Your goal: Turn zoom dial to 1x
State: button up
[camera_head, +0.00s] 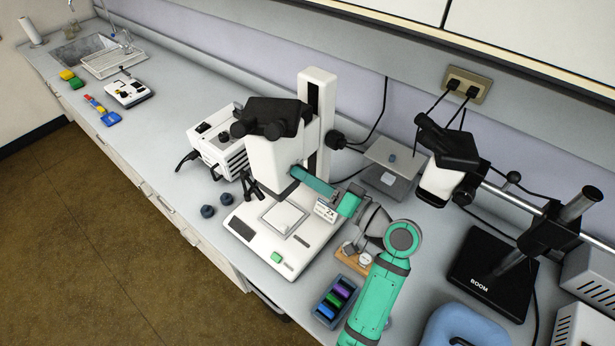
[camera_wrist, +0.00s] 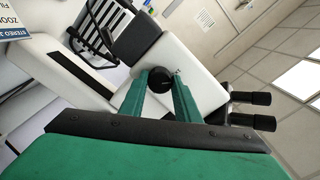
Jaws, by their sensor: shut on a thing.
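The microscope (camera_head: 268,160) has a white body, a black binocular head and a white column, and stands on a white base. In the wrist view its white body (camera_wrist: 205,75) lies tilted across the picture. A round black zoom dial (camera_wrist: 160,80) sits on the side of that body. My gripper (camera_wrist: 161,76) has its two green fingers on either side of the dial, shut on it. In the head view my gripper (camera_head: 295,171) reaches the right side of the microscope body, and the dial is hidden there. The dial's markings are too small to read.
A small label sign (camera_head: 326,210) stands by the base under my arm. A white lamp box (camera_head: 218,140) is behind left, a second microscope (camera_head: 443,170) at right. A slide tray (camera_head: 335,300) and wooden block (camera_head: 352,258) are in front. The bench's left stretch is mostly clear.

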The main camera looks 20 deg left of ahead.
jog(key=shift+n, duration=0.8)
jog(key=o, duration=1)
jog(key=shift+o, duration=0.2)
jog(key=v, duration=1)
jog(key=shift+d, duration=0.4)
jog(key=shift+s, duration=0.2)
